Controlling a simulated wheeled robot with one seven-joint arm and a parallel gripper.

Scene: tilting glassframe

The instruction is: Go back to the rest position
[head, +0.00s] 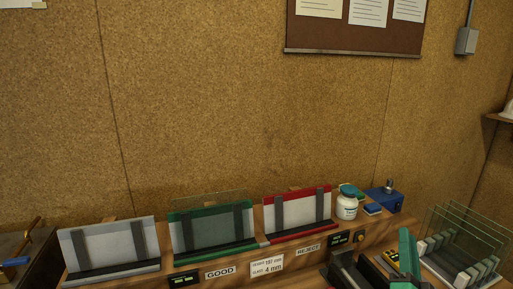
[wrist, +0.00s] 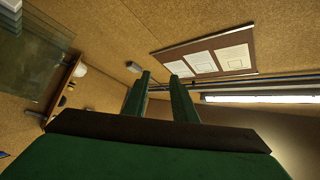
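My gripper (wrist: 160,78) shows in the wrist view as two green fingers with a clear gap between them. It is open, and nothing is held in the gap. The fingers point toward the cork-coloured wall and the notice board (wrist: 205,58). In the head view, green parts that look like my gripper (head: 408,255) stand at the lower right, in front of the bench and left of the glass rack (head: 462,272). I cannot make out both fingertips there.
A grey-white frame (head: 110,246), a green frame (head: 212,230) holding clear glass and a red frame (head: 297,212) stand along the bench. A white bottle (head: 347,207) and a blue box (head: 385,200) are to their right. Upright glass panes fill the rack.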

